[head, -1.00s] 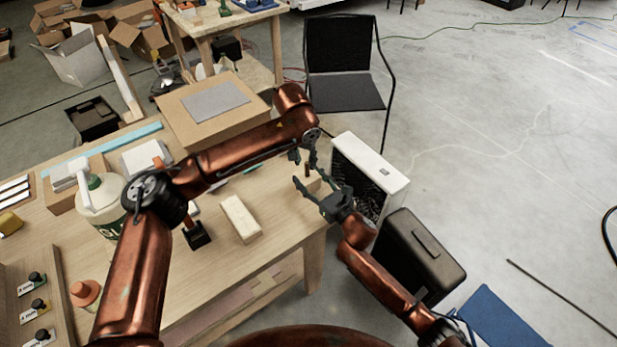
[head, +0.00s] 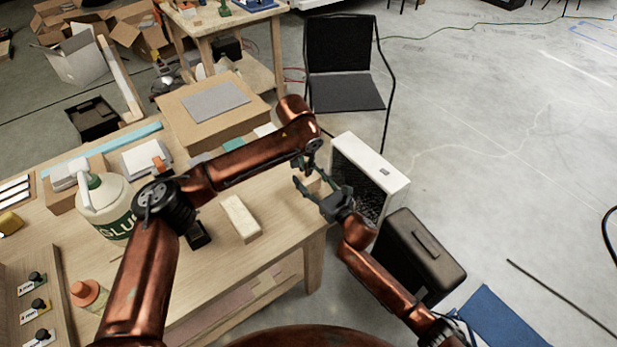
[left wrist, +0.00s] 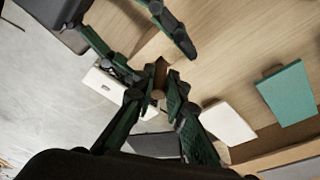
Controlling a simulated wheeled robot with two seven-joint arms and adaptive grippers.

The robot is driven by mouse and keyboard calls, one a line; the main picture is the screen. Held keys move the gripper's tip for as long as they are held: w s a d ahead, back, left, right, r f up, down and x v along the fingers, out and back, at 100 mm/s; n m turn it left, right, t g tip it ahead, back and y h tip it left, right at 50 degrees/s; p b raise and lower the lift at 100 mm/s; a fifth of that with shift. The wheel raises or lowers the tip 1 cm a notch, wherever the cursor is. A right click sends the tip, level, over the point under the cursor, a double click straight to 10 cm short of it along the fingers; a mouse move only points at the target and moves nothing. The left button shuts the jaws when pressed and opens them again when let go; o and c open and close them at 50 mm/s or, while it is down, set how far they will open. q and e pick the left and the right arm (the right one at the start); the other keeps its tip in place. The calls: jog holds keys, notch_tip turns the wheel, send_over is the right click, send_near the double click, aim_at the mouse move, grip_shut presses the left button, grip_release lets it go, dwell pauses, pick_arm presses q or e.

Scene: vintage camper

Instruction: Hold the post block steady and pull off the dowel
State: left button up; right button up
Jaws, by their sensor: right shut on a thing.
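In the left wrist view a brown wooden post block (left wrist: 160,70) stands upright between the grippers, with the round end of the dowel (left wrist: 157,95) facing the camera. My right gripper (head: 310,177) is shut on the block above the table's right corner. Its dark fingers also reach in from the top left of the left wrist view. My left gripper (left wrist: 154,88) is open, with one finger on each side of the dowel. Contact between these fingers and the dowel cannot be made out. In the head view my left arm and the fingers hide most of the block and dowel.
A pale block (head: 240,219) and a black block (head: 198,235) lie on the table near the left arm. A glue jug (head: 115,218) stands at left. A white-sided box (head: 370,165) and a dark case (head: 420,255) stand beyond the table's right edge.

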pick_arm(q)
grip_shut()
jog(key=shift+r, duration=0.15)
dwell(0.4)
jog(key=shift+r, duration=1.4)
jog(key=shift+r, duration=0.1)
jog(key=shift+r, duration=1.9)
pick_arm(e)
jog(key=o, duration=1.4)
jog(key=shift+c, duration=0.2)
